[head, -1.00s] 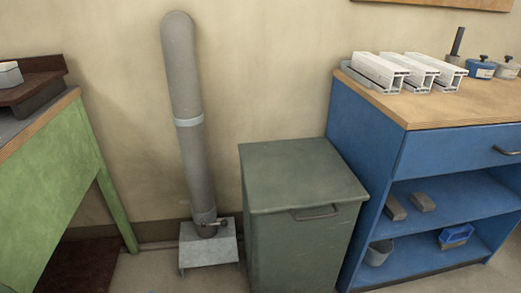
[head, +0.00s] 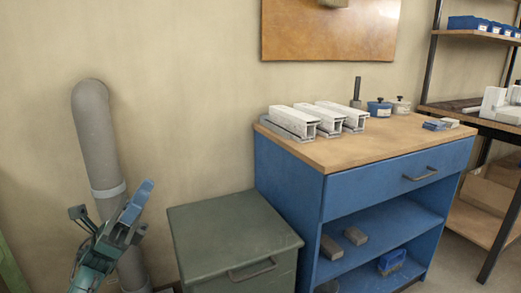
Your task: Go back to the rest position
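My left gripper (head: 108,222) is at the lower left of the head view, in front of the grey duct pipe (head: 98,135). Its two fingers stand apart with nothing seen between them. It is clear of the green-grey bin and the blue cabinet. My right gripper is not in view. Several white profiles (head: 318,118) lie side by side in a grey tray on the blue cabinet's wooden top.
The blue cabinet (head: 290,195) stands right of the green-grey bin (head: 230,232). Blue and grey pots (head: 379,109) stand at the back of its top. A shelf rack (head: 432,60) is at the far right. The front of the cabinet top is clear.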

